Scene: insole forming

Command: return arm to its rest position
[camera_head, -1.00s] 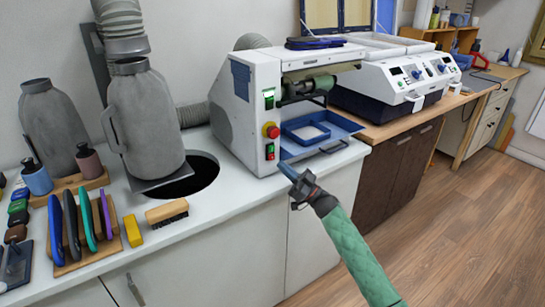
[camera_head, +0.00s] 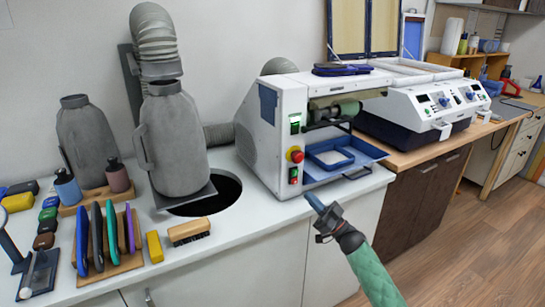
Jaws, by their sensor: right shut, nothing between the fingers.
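My right arm comes in from the bottom right in a green quilted sleeve. My right gripper (camera_head: 315,203) is shut and empty. It shows in front of the white counter's front edge, below and left of the blue tray of the white machine. I cannot tell its exact distance from the counter. My left gripper is out of view.
The white machine (camera_head: 262,140) with a blue tray (camera_head: 370,152) stands on the white counter (camera_head: 245,215). A brush (camera_head: 189,232), a yellow block (camera_head: 154,247) and a wooden rack of insoles (camera_head: 112,268) lie left. Open floor (camera_head: 470,250) is at right.

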